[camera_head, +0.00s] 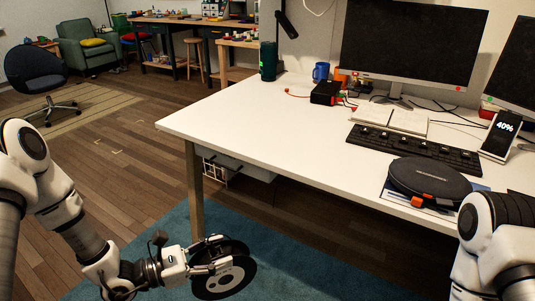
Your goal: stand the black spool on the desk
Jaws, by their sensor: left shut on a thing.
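The black spool (236,282) is a round black disc with a pale centre, low in front of the desk's left leg. My left gripper (210,262) is shut on it, with its fingers at the spool's edge and face. The spool is upright, with its flat side towards the camera, below desktop height in the picture. The white desk (270,125) stands behind and to the right of it. My right arm shows at the right edge; its gripper is out of view.
The desk's left front area is bare. A black round case (429,179), a keyboard (412,148), an open notebook (390,119), a small black box (325,92), a blue mug (321,71) and a dark green cup (268,61) stand further right or back. A desk leg (194,190) is close behind the spool.

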